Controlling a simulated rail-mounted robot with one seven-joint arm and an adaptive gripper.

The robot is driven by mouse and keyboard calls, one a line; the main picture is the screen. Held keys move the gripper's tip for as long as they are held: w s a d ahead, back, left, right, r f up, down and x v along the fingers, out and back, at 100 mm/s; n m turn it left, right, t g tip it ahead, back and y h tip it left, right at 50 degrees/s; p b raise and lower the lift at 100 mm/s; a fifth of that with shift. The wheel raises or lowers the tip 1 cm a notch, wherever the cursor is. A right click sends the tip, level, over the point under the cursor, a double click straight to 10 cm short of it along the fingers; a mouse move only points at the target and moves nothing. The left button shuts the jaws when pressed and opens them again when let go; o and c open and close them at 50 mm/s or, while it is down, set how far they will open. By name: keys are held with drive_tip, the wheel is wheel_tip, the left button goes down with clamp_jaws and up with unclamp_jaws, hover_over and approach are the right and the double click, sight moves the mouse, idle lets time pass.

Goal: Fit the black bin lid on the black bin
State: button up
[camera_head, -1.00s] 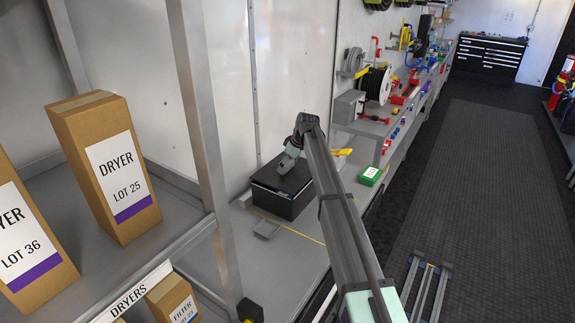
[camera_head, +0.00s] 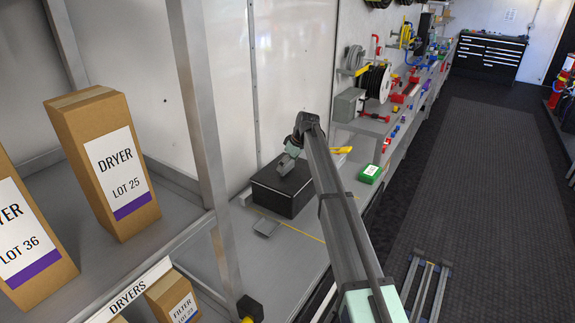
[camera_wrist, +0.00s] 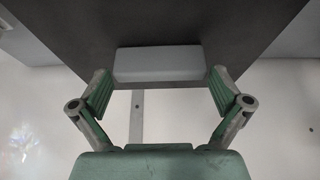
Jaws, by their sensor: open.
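The black bin (camera_head: 284,201) stands on the grey bench in the head view. The black bin lid (camera_head: 270,180) lies on top of it, its edges about in line with the bin's walls; I cannot make out a seam or gap. In the wrist view the lid is the dark surface (camera_wrist: 160,22) with a pale grey block-shaped handle (camera_wrist: 158,63). My gripper (camera_wrist: 160,84) is open, its fingers at either side of the handle's near end with gaps visible. In the head view my gripper (camera_head: 285,166) is low over the lid, and my arm hides the lid's right part.
A small grey piece (camera_head: 266,227) lies on the bench in front of the bin. A green box (camera_head: 370,173) and a yellow item (camera_head: 341,150) are to the right. A metal rack post (camera_head: 205,120) and the shelf with dryer boxes (camera_head: 105,165) stand to the left.

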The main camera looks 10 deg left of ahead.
drive_tip(key=b+v, duration=0.3)
drive_tip(key=v, duration=0.9)
drive_tip(key=shift+r, duration=0.35)
